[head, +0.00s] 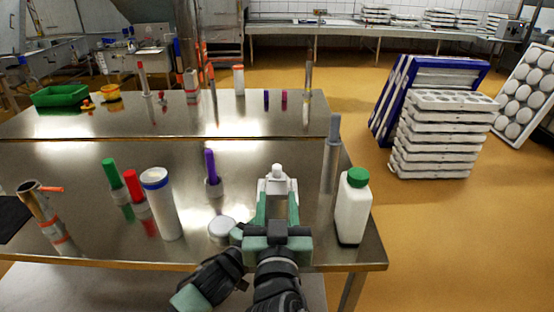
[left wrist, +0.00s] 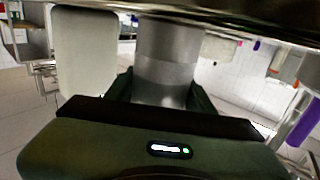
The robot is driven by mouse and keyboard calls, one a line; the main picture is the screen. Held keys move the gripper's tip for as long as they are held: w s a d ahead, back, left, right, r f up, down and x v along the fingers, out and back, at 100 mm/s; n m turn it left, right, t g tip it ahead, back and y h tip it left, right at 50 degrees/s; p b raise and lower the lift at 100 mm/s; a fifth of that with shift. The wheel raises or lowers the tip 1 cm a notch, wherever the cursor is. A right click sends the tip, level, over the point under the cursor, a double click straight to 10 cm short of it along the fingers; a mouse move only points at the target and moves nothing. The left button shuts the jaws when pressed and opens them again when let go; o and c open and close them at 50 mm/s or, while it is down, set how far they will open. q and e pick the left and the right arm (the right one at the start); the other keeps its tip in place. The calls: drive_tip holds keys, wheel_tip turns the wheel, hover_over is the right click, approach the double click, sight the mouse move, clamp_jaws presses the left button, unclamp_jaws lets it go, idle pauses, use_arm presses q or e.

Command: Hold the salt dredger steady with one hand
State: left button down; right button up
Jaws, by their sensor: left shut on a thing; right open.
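The salt dredger (head: 277,171) appears to be the pale, metal-grey thing near the table's front right, with its lower part hidden by a gripper in the head view. In the left wrist view a grey metal cylinder (left wrist: 167,55), which looks like the dredger's body, stands between the fingers of my left gripper (left wrist: 165,95). That gripper is shut on it.
A white bottle with a green cap (head: 354,205) stands close on the right. A purple marker in a holder (head: 212,175), a round white lid (head: 222,227) and a white tub with a blue rim (head: 162,203) stand on the left. The table's front edge (head: 330,267) is near.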

use_arm(q)
drive_tip(key=shift+c, duration=2.3)
unclamp_jaws()
